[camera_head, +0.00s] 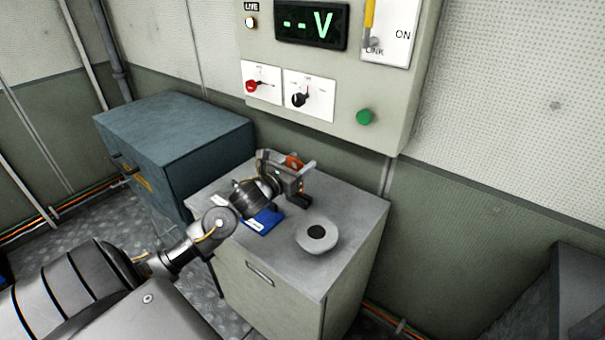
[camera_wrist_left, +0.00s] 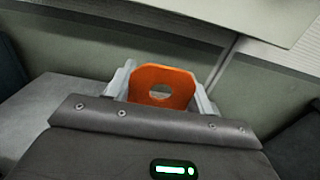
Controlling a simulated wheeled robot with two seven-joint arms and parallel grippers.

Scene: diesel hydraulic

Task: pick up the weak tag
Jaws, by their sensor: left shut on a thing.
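My left gripper (camera_head: 297,168) is above the back part of the grey cabinet top (camera_head: 345,213). It is shut on an orange tag (camera_head: 292,161). In the left wrist view the orange tag (camera_wrist_left: 147,78) is a flat plate with a round hole, upright between the two pale fingers. No writing on it can be read, so I cannot confirm that it is the weak tag. A blue piece with a white label (camera_head: 265,219) lies on the cabinet top, partly hidden by my left arm. My right gripper is not in view.
A pale round dish with a dark centre (camera_head: 317,236) sits on the cabinet top near the right. A blue-grey chest (camera_head: 180,130) stands at the left. A control panel (camera_head: 350,80) with knobs and a green button is on the wall above.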

